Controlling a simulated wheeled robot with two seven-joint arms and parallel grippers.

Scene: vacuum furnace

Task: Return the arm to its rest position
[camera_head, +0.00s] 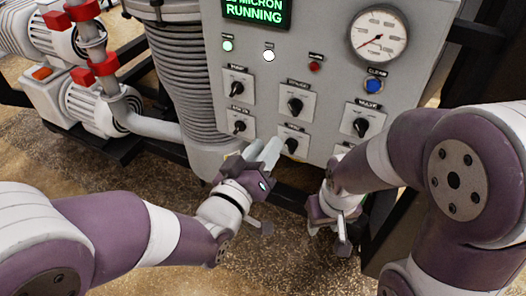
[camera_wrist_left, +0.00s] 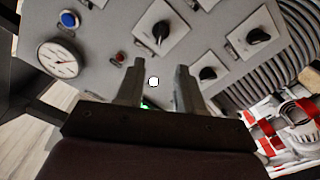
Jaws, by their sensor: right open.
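My left gripper (camera_head: 262,152) is raised in front of the lower part of the grey control panel (camera_head: 300,75). Its pale fingers point toward the panel near the lower knobs. In the left wrist view the two fingers of this gripper (camera_wrist_left: 160,70) stand apart with nothing held between them, and the panel shows behind. I cannot tell whether the fingertips touch the panel. My right gripper (camera_head: 330,236) hangs below the panel's lower right, pointing down, open and with nothing visible in it. My right forearm comes in from the right and partly covers the panel's lower right corner.
The panel carries several black knobs (camera_head: 295,106), a blue button (camera_head: 374,86), a dial gauge (camera_head: 379,35) and a green "RUNNING" display (camera_head: 256,12). A ribbed column (camera_head: 185,75) and pumps with red clamps (camera_head: 97,70) stand left. Bare floor (camera_head: 60,150) shows below.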

